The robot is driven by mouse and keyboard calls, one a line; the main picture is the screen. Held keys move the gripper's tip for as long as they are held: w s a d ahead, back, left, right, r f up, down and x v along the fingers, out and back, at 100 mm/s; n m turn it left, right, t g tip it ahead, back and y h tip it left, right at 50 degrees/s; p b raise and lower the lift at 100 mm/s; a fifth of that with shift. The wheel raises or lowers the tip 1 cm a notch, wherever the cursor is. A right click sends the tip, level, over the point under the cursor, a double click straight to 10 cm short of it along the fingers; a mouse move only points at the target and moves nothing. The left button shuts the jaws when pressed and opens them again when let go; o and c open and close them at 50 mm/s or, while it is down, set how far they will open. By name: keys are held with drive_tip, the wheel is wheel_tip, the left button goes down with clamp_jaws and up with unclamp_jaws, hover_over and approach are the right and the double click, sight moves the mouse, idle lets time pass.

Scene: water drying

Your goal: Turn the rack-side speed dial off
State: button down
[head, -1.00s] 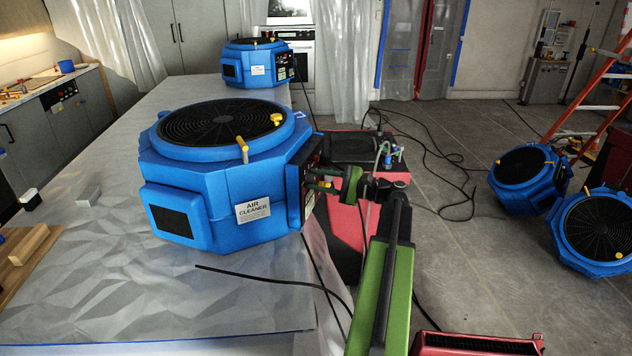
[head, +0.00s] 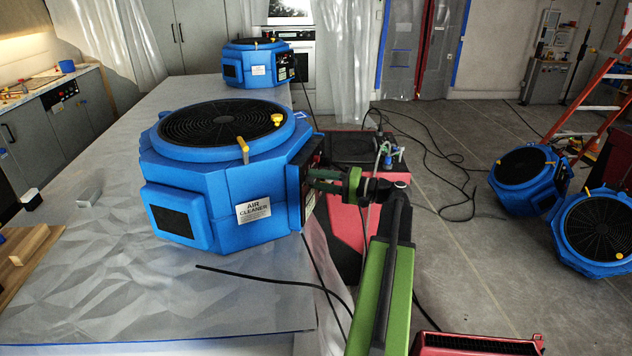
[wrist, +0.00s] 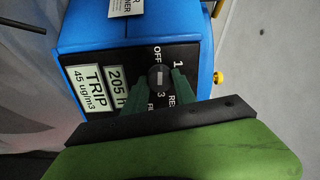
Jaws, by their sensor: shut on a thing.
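The nearer blue air cleaner (head: 205,205) stands on the covered counter, with its black control panel on its right side. In the wrist view the panel (wrist: 98,75) shows a round dark speed dial (wrist: 158,77) with a pale pointer bar. OFF, 1 and 3 are printed around the dial; other print is partly hidden. My gripper (wrist: 158,84) has its green fingers on either side of the dial and is shut on it. In the head view my gripper (head: 318,186) reaches the panel from the right, and the dial cannot be made out there.
A second blue air cleaner (head: 258,62) stands at the counter's far end. Two more blue units (head: 525,178) rest on the floor at right, near an orange ladder (head: 590,105). Black cables (head: 430,140) lie across the floor. A grey block (head: 90,185) lies on the counter.

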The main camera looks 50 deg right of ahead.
drive_tip(key=shift+n, duration=0.6)
drive_tip(key=c, duration=1)
unclamp_jaws()
drive_tip(key=v, duration=1.7)
drive_tip(key=shift+s+d, duration=0.15)
drive_tip(key=shift+s, duration=0.1)
